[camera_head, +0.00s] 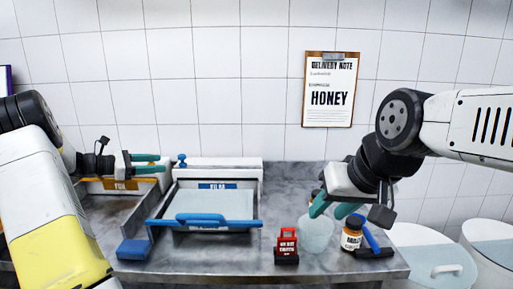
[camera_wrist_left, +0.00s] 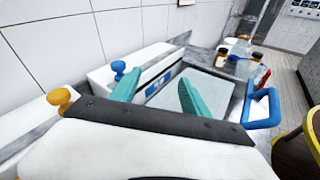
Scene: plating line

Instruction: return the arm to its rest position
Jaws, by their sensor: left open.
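My left gripper (camera_head: 150,163) is over the left tray station at the back of the counter, in front of the tiled wall. Its two teal fingers are apart with nothing held. In the left wrist view the open fingers (camera_wrist_left: 162,92) point toward the blue-labelled tray station (camera_wrist_left: 210,78). My right gripper (camera_head: 331,208) is low over the right part of the counter, just above a translucent pale jar (camera_head: 317,237). Its teal fingers stand apart, and I see nothing between them. Whether they touch the jar is unclear.
The blue-handled tray (camera_head: 212,205) sits mid-counter, with an orange-labelled tray (camera_head: 122,185) to its left. A honey delivery note (camera_head: 330,90) hangs on the wall. White-lidded bins (camera_head: 430,258) stand at right.

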